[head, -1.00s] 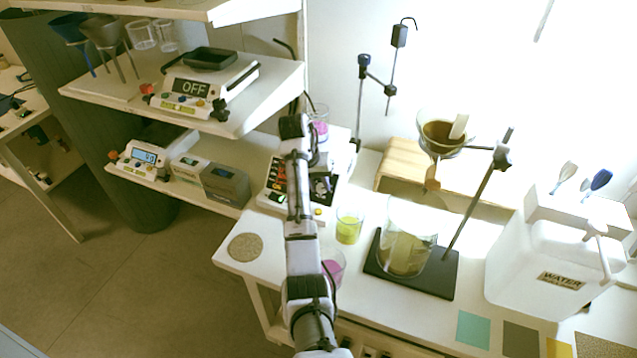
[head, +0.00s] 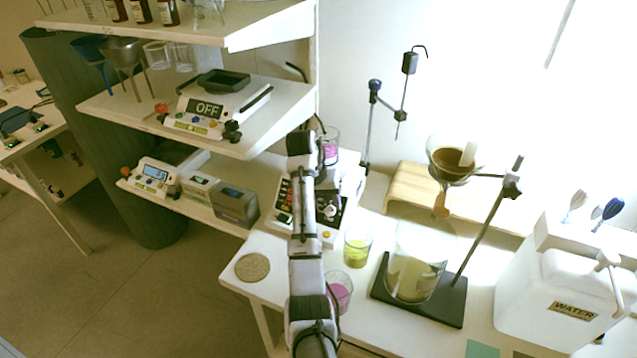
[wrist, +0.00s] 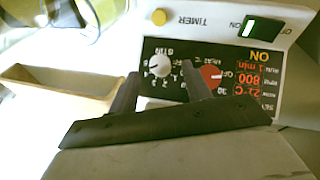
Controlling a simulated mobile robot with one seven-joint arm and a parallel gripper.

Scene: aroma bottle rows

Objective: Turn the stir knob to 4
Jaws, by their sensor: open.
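The stirring hotplate (head: 322,232) stands on the bench, partly hidden behind my arm in the head view. In the wrist view its panel appears upside down. The pale stir knob (wrist: 160,66) sits beside the red heat knob (wrist: 210,77), on a dark dial with small numbers. The stir pointer's setting is too small to read. A red display (wrist: 247,79) shows 21°C, 800 and 1 min, with ON lit. My gripper (wrist: 160,72) is open and empty; its two dark fingers straddle the stir knob in the picture. Whether they touch it is unclear.
A beaker of pink liquid (head: 330,146) is at the hotplate's back. Beakers of yellow (head: 357,252) and pink liquid (head: 340,292) stand close to my arm. A filter stand (head: 460,290) with a large beaker is to the right. Shelves with scales (head: 207,110) are at left.

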